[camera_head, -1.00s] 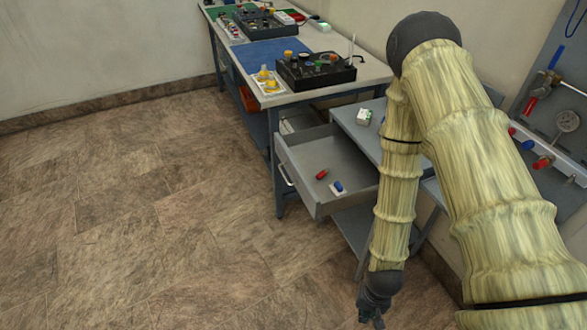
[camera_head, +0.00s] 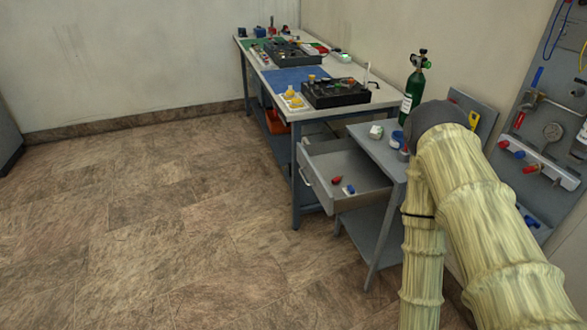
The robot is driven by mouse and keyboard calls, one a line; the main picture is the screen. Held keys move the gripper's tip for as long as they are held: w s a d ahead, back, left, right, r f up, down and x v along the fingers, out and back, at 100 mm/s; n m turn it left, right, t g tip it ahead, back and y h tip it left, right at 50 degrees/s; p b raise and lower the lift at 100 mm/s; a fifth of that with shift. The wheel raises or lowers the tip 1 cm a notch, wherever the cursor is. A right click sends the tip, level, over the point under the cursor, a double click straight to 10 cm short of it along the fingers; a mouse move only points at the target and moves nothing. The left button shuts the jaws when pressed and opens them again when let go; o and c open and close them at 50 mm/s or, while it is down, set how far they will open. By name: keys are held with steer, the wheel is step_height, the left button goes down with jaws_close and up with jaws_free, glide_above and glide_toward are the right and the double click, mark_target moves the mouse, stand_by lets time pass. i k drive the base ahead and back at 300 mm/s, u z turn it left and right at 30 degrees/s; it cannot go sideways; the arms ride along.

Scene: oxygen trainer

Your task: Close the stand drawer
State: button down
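The grey stand (camera_head: 372,138) is at the right of the workbench. Its drawer (camera_head: 321,188) is pulled well out toward the left, with a handle (camera_head: 306,176) on its front panel. A red piece (camera_head: 337,180) and a blue piece (camera_head: 348,190) lie inside the drawer. My arm, in a pale ribbed sleeve, hangs down at the right, in front of part of the stand. My gripper is below the bottom edge of the picture and does not show.
A workbench (camera_head: 299,220) with trainer boxes stands behind the drawer. A green cylinder (camera_head: 414,88) stands on the stand's top. A wall panel (camera_head: 545,110) with gauge and valves is at the right. The floor (camera_head: 160,230) at the left and front is clear.

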mark_target(322, 163)
steer(key=u, duration=0.65)
steer(key=i, duration=1.35)
steer(key=z, duration=0.15)
